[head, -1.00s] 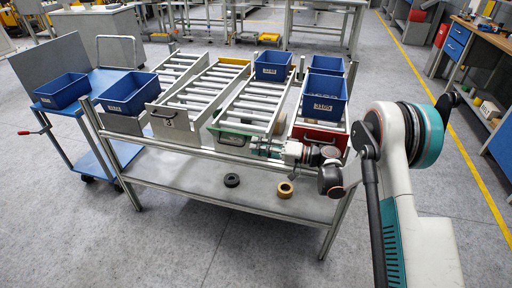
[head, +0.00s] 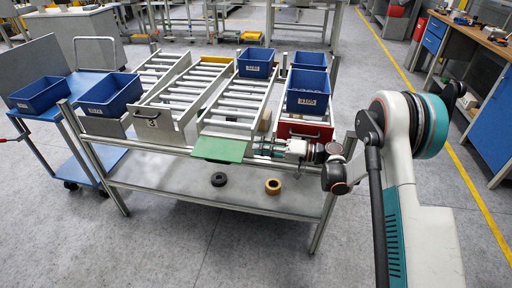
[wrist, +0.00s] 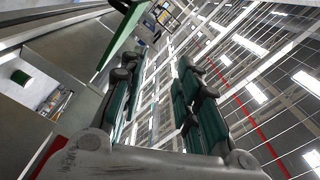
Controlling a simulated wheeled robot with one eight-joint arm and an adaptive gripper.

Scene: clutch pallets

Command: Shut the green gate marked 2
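The green gate (head: 218,149) is at the front end of a roller lane in the middle of the rack. It is tipped outward, its broad face showing as a flat panel; I cannot read a number on it. In the wrist view the green gate (wrist: 122,36) shows as a slanting panel at upper left. My gripper (head: 258,147) is just right of the gate, low at the rack's front edge. In the wrist view my gripper (wrist: 158,75) has its two fingers apart with nothing seen between them. The gate lies outside the left finger; I cannot tell whether they touch.
A red gate (head: 303,130) stands upright to the right, close behind my gripper. A grey gate marked 3 (head: 158,132) stands upright to the left. Blue bins (head: 308,92) sit on several lanes. A black ring (head: 219,179) and a tan ring (head: 273,186) lie on the lower shelf.

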